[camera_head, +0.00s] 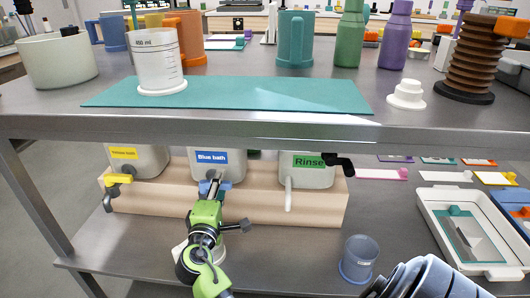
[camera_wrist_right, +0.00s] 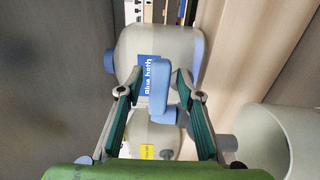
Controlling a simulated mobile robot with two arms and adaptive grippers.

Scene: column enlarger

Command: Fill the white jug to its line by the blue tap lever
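My right gripper (camera_head: 214,182), on the green arm, is at the blue tap lever below the Blue bath tank (camera_head: 232,174). In the right wrist view the gripper's (camera_wrist_right: 158,82) fingers stand apart on either side of the blue tap lever (camera_wrist_right: 160,78), with a gap at the left finger. A pale open-topped vessel, perhaps the white jug (camera_wrist_right: 285,138), shows at the right; in the head view a white piece shows partly behind the arm. Its line and liquid level are hidden. My left gripper is not in view.
A marked white measuring beaker (camera_head: 160,62) stands on a teal mat (camera_head: 245,94) on the upper shelf. Yellow-tapped (camera_head: 118,179) and Rinse (camera_head: 308,170) tanks flank the Blue bath. A blue-grey cup (camera_head: 359,260) stands right of the arm. The shelf edge (camera_head: 290,129) overhangs the tanks.

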